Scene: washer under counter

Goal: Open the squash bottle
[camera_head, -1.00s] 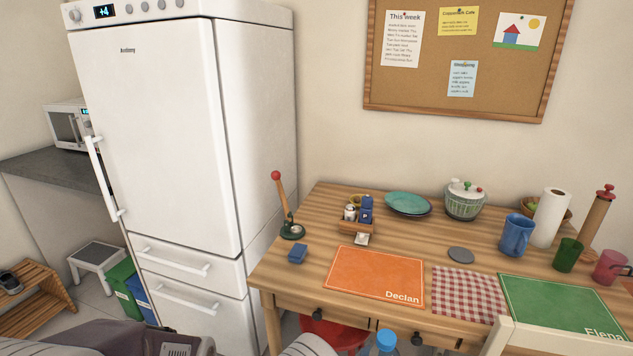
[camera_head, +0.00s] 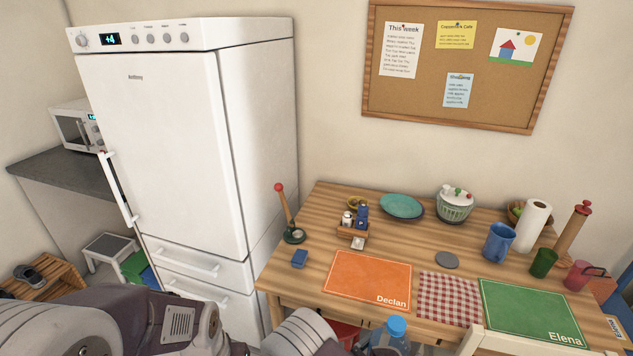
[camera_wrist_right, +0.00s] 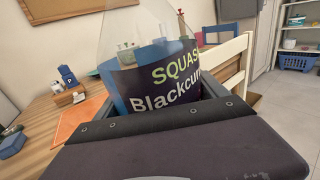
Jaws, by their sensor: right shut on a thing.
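The squash bottle (camera_wrist_right: 165,82) stands between the jaws of my right gripper (camera_wrist_right: 155,98) in the right wrist view. Its dark label reads "SQUASH Blackcur", with the rest cut off. The right gripper is shut on it. In the head view the bottle's blue cap (camera_head: 397,326) is on top, and its clear body (camera_head: 392,342) is cut by the bottom edge, in front of the table. My left arm comes in along the bottom left of the head view, and its jaws do not show.
The wooden table (camera_head: 325,215) holds an orange mat (camera_head: 368,278), a checked cloth (camera_head: 449,298), a green mat (camera_head: 530,312), a blue jug (camera_head: 498,242) and a paper towel roll (camera_head: 532,226). A pale chair (camera_head: 500,343) stands at the near right. The fridge (camera_head: 165,150) is at left.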

